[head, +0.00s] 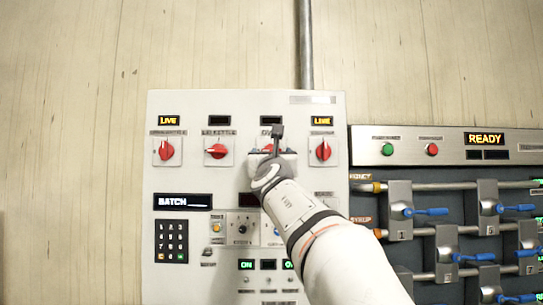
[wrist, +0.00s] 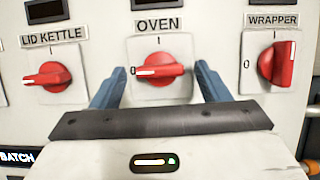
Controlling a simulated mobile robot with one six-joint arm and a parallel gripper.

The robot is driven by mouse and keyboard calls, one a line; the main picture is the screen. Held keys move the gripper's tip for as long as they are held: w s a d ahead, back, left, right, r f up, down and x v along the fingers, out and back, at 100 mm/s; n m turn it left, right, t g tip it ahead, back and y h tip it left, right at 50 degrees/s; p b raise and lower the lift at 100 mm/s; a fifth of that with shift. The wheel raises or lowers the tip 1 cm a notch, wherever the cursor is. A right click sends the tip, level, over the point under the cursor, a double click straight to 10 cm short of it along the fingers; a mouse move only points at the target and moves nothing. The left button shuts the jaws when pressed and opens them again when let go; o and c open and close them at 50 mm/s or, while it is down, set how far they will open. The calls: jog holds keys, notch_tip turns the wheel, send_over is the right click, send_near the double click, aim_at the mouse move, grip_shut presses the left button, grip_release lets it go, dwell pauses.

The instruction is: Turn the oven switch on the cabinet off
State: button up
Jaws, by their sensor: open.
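The oven switch (wrist: 160,71) is a red rotary knob on a white plate under the label "OVEN". It lies horizontal, its white pointer line at the left by the "0". The small display (wrist: 156,4) above the label is dark. My gripper (wrist: 158,80) is open, one blue-grey finger on each side of the knob. Both fingers look apart from it; their depth along it is hard to tell. In the head view my gripper (head: 274,152) hides most of the oven switch, with only a bit of red showing.
On the white cabinet (head: 180,275), the lid kettle knob (wrist: 50,76) at left is horizontal under a dark display. The wrapper knob (wrist: 284,64) at right is upright, under a lit display (head: 322,121). A keypad (head: 171,240) and a valve panel (head: 400,160) are nearby.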

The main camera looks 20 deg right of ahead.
jog(key=b+v, duration=0.2)
jog(key=v, duration=0.5)
dwell(0.3)
jog(key=s+d+f+m+g+p, duration=0.1)
jog(key=s+f+m+g+p, duration=0.15)
jog(key=f+m, duration=0.45)
jog(key=s+d+f+m+g+h+p, duration=0.1)
jog(key=s+f+m+g+p, duration=0.1)
jog(key=f+m+g, duration=0.35)
jog(key=s+d+f+m+g+p, duration=0.2)
jog(key=s+f+m, duration=0.1)
jog(key=f+m, duration=0.55)
jog(key=s+a+f+m+g+y+p, duration=0.2)
jog(key=s+a+f+m+g+y, duration=0.2)
jog(key=s+f, duration=0.6)
jog(key=s+a+f+m+g+y+p, duration=0.3)
jog(key=s+a+f+m, duration=0.4)
jog(key=s+f, duration=0.3)
notch_tip(320, 180, down, 3)
jog(key=shift+a+r+m+g+y, duration=0.1)
jog(key=shift+a+m+g+y, duration=0.3)
jog(key=shift+a+g, duration=0.45)
jog(key=shift+d, duration=0.15)
jog(key=shift+c, duration=0.4)
